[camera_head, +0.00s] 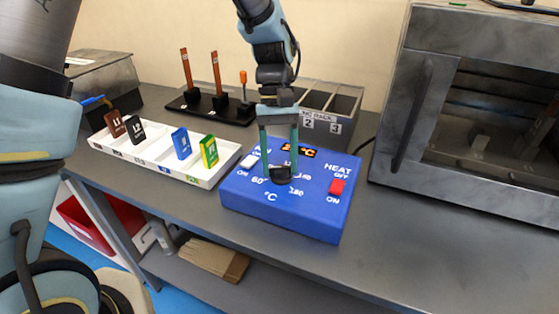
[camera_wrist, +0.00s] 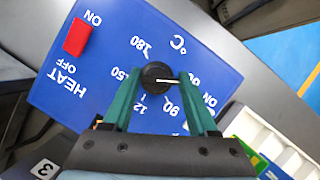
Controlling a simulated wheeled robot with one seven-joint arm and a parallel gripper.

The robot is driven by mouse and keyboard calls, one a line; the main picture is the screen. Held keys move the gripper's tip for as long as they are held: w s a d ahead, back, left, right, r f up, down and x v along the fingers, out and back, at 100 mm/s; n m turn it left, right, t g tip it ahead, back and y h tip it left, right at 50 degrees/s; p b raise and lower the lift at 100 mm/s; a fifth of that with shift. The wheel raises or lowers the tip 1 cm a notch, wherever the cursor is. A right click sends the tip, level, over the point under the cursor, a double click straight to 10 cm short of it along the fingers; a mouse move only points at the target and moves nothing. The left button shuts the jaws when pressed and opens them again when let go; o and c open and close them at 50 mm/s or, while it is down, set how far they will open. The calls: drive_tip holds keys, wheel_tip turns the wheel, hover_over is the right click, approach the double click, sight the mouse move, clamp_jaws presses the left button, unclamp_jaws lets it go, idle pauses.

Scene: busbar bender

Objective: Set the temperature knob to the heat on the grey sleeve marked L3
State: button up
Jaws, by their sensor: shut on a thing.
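The temperature knob (camera_wrist: 154,68) is a round black dial with a white pointer line, on the top of the blue heater box (camera_head: 300,218). My gripper (camera_wrist: 160,79) is shut on the knob, one green finger on each side. In the wrist view the pointer aims right, toward the label partly covered by the right finger, which seems to be 60. The labels 90, 12(0), 150 and 180 run around the dial. In the head view my gripper (camera_head: 281,174) stands over the box and mostly hides the knob. I see no grey sleeve marked L3.
A white tray (camera_head: 185,177) holds brown L1, black L2, blue and green-yellow sleeves. The box carries a red HEAT switch (camera_head: 336,187), a white switch (camera_head: 249,160) and an orange display (camera_head: 299,149). A grey oven-like machine (camera_head: 470,110) stands right; the bench front right is clear.

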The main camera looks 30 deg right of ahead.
drive_tip(key=m+p, duration=0.1)
drive_tip(key=m, duration=0.1)
drive_tip(key=m+t+y+p, duration=0.1)
drive_tip(key=m, duration=0.2)
drive_tip(key=shift+d+r+m+y, duration=0.1)
drive_tip(key=shift+d+m+y, duration=0.1)
drive_tip(key=shift+m+y, duration=0.1)
drive_tip(key=m+t, duration=0.1)
drive_tip(key=m, duration=0.2)
drive_tip(key=m+t+p, duration=0.1)
drive_tip(key=m, duration=0.1)
drive_tip(key=shift+d+m+y, duration=0.1)
drive_tip(key=shift+m+y, duration=0.3)
drive_tip(key=shift+t, duration=0.3)
drive_tip(key=o, duration=1.4)
drive_tip(key=b+v, duration=0.2)
drive_tip(key=v, duration=0.8)
drive_tip(key=shift+d+r, duration=0.2)
drive_tip(key=shift+r, duration=0.1)
